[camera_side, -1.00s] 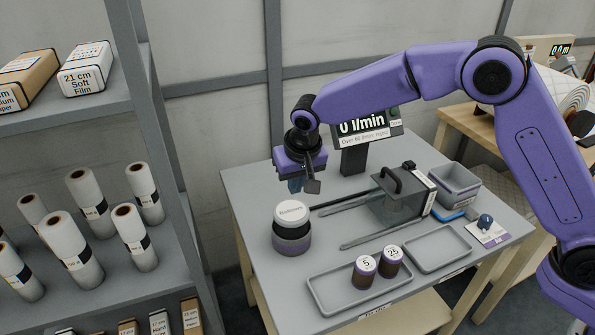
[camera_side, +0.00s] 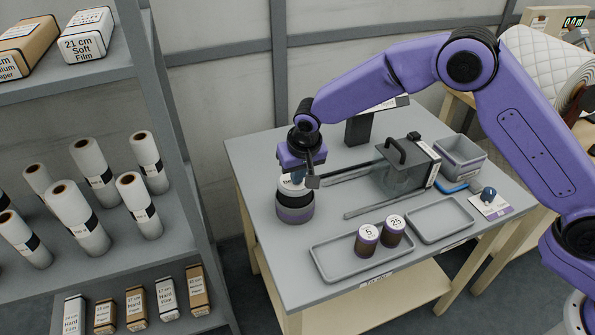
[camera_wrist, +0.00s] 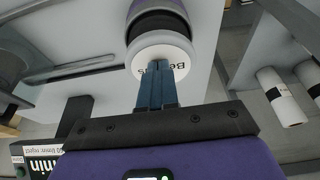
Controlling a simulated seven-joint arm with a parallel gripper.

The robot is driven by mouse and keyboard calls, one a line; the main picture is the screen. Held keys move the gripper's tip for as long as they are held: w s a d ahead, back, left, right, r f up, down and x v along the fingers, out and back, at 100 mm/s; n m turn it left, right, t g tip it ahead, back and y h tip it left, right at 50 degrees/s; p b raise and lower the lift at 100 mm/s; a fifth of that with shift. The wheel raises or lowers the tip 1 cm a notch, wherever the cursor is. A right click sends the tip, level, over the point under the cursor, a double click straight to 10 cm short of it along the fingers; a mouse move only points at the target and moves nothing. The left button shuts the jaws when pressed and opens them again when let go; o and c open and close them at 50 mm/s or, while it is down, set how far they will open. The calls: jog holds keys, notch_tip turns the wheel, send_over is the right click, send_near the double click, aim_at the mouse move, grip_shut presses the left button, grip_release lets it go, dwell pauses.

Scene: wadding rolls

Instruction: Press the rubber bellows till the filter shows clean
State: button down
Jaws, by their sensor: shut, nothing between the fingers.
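The rubber bellows (camera_side: 295,212) is a dark round body with a purple-grey band and a white labelled cap, upright on the grey table. My gripper (camera_side: 297,180) is shut and empty, pointing down over the cap. In the wrist view, my blue fingers (camera_wrist: 156,68) lie together across the white cap (camera_wrist: 172,52) and partly cover its lettering. Their tips are at the cap or just above it; I cannot tell if they press. A smoky clear box with a black handle (camera_side: 403,170) stands to the right. I cannot make out a filter's condition.
A dark display stand (camera_side: 358,131) is behind my arm; its reading is partly hidden. Two brown jars, marked 5 (camera_side: 367,241) and 25 (camera_side: 393,232), stand on a shallow tray (camera_side: 330,262).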

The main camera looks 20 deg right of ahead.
aim_at(298, 186)
jog(key=shift+s+f, duration=0.1)
jog(key=shift+f, duration=2)
jog(key=shift+r, duration=0.3)
jog(key=w+v, duration=0.1)
jog(key=v, duration=1.3)
jog(key=shift+r, duration=0.15)
